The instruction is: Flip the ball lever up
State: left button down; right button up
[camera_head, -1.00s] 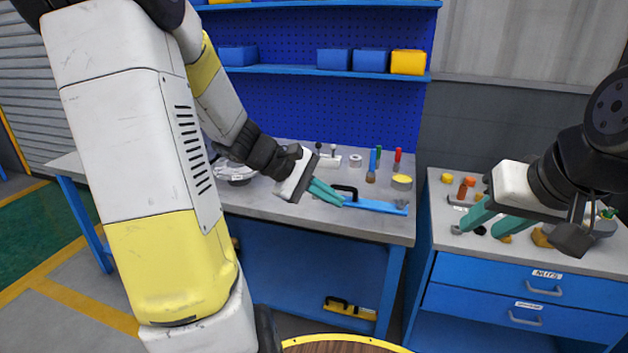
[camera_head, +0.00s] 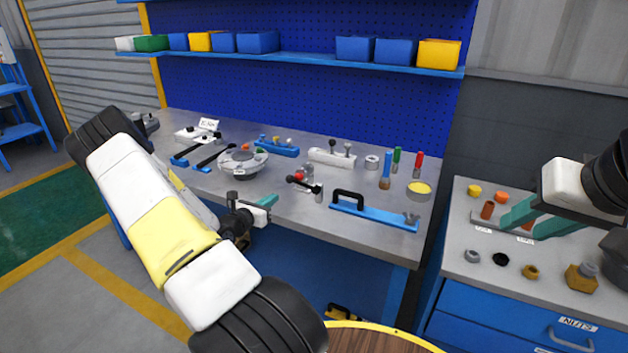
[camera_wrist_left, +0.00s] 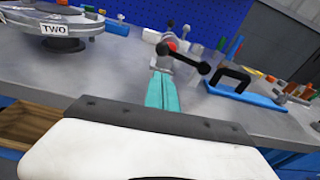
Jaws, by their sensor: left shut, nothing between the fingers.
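The ball lever (camera_head: 303,185) is near the front edge of the bench. It has a black rod with a black ball end, beside a small red ball and a grey post. In the left wrist view the black lever (camera_wrist_left: 188,58) lies slanted, just beyond the fingertips and partly overlapping the grey body. My left gripper (camera_head: 272,200) is shut and empty, at the bench's front edge left of the lever. Its teal fingers also show together in the left wrist view (camera_wrist_left: 160,88). My right gripper (camera_head: 535,220) is open, with its fingers apart, above the right cabinet.
A blue plate with a black handle (camera_head: 375,212) lies right of the lever. A round grey flanged shell (camera_head: 240,163) stands to its left. Several coloured-handled tools stand behind. The right cabinet (camera_head: 460,250) carries several nuts. Bins line the shelf (camera_head: 300,62).

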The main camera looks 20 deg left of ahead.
aim_at(300, 182)
pick_arm(q)
jog(key=shift+a+f, duration=0.1)
jog(key=shift+a, duration=0.05)
jog(key=w, duration=0.3)
jog(key=w+f, duration=0.1)
jog(key=w, duration=0.5)
jog(key=shift+w+d+f, duration=0.2)
jog(key=shift+w+d, duration=0.2)
jog(key=shift+r, duration=0.15)
